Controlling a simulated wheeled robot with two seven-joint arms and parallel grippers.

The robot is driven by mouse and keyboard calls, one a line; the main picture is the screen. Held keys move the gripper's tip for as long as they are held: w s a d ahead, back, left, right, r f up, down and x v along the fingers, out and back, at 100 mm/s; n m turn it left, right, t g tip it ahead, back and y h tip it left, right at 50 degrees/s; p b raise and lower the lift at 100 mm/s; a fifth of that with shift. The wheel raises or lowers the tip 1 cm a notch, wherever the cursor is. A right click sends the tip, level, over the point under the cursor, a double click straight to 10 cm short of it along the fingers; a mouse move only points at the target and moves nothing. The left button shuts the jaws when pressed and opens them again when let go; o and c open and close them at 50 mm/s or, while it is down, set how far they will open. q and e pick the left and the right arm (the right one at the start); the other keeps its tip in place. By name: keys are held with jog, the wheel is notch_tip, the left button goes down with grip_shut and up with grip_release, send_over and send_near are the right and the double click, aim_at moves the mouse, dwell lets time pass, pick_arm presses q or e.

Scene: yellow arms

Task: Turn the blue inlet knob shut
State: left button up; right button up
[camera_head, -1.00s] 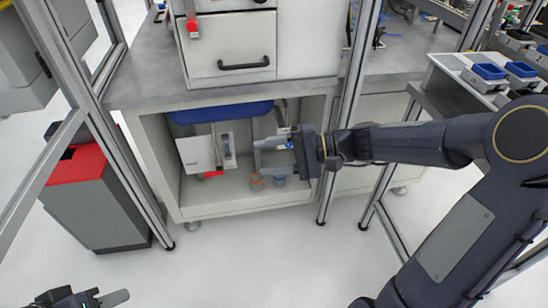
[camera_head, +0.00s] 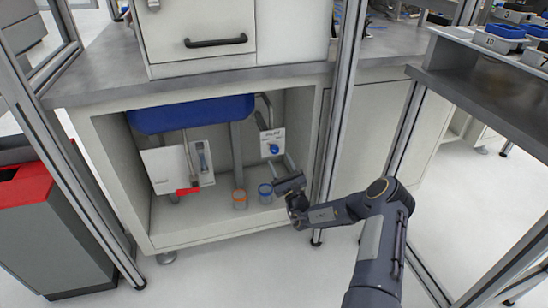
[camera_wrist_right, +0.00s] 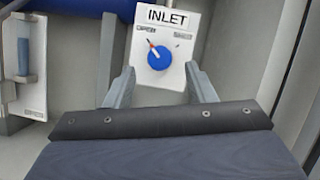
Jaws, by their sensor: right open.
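The blue inlet knob (camera_head: 273,149) sits on a white plate (camera_head: 272,136) inside the open cabinet, at its right side. The right wrist view shows the knob (camera_wrist_right: 160,60) below the label INLET (camera_wrist_right: 168,16), its pointer (camera_wrist_right: 151,45) turned up-left toward the word OPEN. My right gripper (camera_head: 284,171) is just below and right of the knob in the head view. In the wrist view its fingers (camera_wrist_right: 161,86) are spread, with the plate's lower part between them and the knob beyond the tips, apparently untouched. My left gripper is out of view.
A blue basin (camera_head: 190,114) hangs above. A white box (camera_head: 170,168) with a red lever (camera_head: 188,191) is at left inside. An orange-ringed jar (camera_head: 240,199) and a blue-ringed jar (camera_head: 265,194) stand on the cabinet floor. A metal post (camera_head: 340,115) stands right of the opening.

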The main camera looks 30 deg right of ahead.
aim_at(275, 152)
jog(key=shift+b+x, duration=0.55)
jog(key=shift+x, duration=1.75)
jog(key=shift+c, duration=0.4)
